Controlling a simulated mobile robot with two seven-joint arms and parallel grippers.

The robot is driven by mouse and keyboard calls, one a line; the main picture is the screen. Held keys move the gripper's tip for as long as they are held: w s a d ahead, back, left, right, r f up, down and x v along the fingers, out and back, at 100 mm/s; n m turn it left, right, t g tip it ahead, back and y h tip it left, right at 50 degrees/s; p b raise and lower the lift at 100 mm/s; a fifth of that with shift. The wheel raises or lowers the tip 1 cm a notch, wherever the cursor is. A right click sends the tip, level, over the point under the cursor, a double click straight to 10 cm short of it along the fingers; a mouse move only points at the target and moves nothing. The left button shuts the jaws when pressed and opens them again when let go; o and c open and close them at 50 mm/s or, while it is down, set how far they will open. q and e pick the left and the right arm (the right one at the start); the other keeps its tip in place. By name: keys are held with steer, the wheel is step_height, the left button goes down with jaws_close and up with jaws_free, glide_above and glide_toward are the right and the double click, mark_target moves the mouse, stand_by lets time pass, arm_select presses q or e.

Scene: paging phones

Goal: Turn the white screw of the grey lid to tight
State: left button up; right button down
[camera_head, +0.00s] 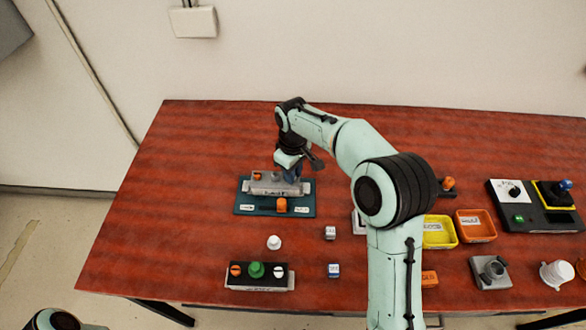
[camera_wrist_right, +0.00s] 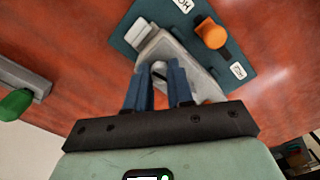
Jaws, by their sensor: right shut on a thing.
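The grey lid (camera_head: 262,188) lies on a teal base plate (camera_head: 244,201) at the left of the table. The lid also shows in the right wrist view (camera_wrist_right: 205,88). My right gripper (camera_head: 293,178) is over the right end of the lid, pointing down. In the right wrist view its blue fingers (camera_wrist_right: 160,85) are on either side of the white screw (camera_wrist_right: 159,68), shut on it. The fingers hide much of the screw, so its angle cannot be read. An orange screw (camera_head: 257,176) shows at the lid's left end. My left gripper is not in view.
An orange knob (camera_head: 281,205) stands on the plate in front of the lid. A black block with orange, green and white knobs (camera_head: 243,281) and a loose white piece (camera_head: 273,242) are nearer. Yellow (camera_head: 439,243) and orange (camera_head: 475,238) trays stand right of my arm.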

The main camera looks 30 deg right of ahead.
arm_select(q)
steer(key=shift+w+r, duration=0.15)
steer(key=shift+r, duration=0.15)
arm_select(e)
steer(key=shift+m, duration=0.9)
steer(key=c, duration=1)
jaws_free()
steer(key=shift+r, duration=0.1)
arm_select(q)
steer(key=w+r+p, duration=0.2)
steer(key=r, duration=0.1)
steer(key=shift+p, duration=0.35)
arm_select(e)
step_height(320, 180, up, 13)
steer(key=shift+r, duration=0.1)
